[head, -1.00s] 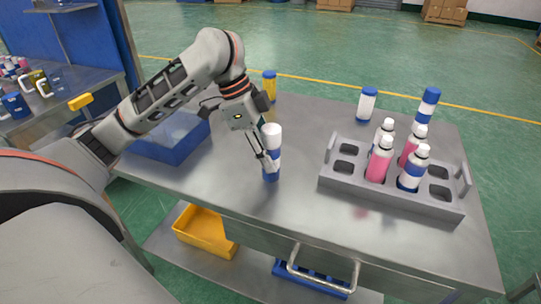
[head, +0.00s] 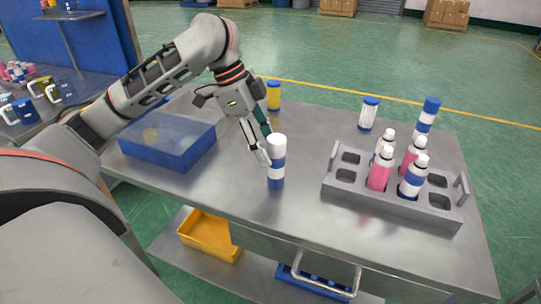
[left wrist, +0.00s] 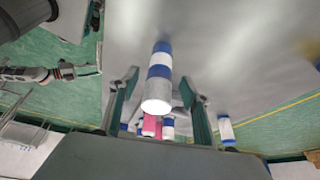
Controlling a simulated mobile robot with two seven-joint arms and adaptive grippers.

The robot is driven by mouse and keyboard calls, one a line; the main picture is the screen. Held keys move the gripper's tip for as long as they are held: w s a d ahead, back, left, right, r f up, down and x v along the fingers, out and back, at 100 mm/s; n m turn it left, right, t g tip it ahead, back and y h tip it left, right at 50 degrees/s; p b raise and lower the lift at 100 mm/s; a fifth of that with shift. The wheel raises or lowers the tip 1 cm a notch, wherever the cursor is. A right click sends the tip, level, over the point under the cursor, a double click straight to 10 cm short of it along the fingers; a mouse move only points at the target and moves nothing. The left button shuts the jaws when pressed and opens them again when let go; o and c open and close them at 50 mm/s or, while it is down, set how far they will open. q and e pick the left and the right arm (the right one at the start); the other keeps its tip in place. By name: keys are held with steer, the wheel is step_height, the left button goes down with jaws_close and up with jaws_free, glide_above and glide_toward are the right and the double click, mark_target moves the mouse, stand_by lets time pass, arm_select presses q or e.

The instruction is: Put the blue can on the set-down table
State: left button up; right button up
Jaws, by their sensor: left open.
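The blue can (head: 276,171), with blue and white bands and a white top, stands upright on the steel table (head: 225,200) near its front edge. My left gripper (head: 262,158) is open just left of the can, its fingers pointing down toward it. In the left wrist view the can (left wrist: 160,70) appears between the two spread fingers (left wrist: 160,105), with its white end toward the camera. Whether a finger touches it cannot be told. In the left wrist view my right gripper (left wrist: 78,70) shows small at the left, away from the can.
A grey rack (head: 400,203) with pink and blue cans stands to the right. A blue bin (head: 175,150) is on the left, and a yellow can (head: 273,96) and a blue-capped white container (head: 368,113) stand behind. The table between can and rack is clear.

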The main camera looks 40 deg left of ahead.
arm_select(q)
steer(key=p+v, duration=0.2)
steer(key=v, duration=0.4)
steer(key=shift+r, duration=0.2)
steer(key=shift+s, duration=0.1)
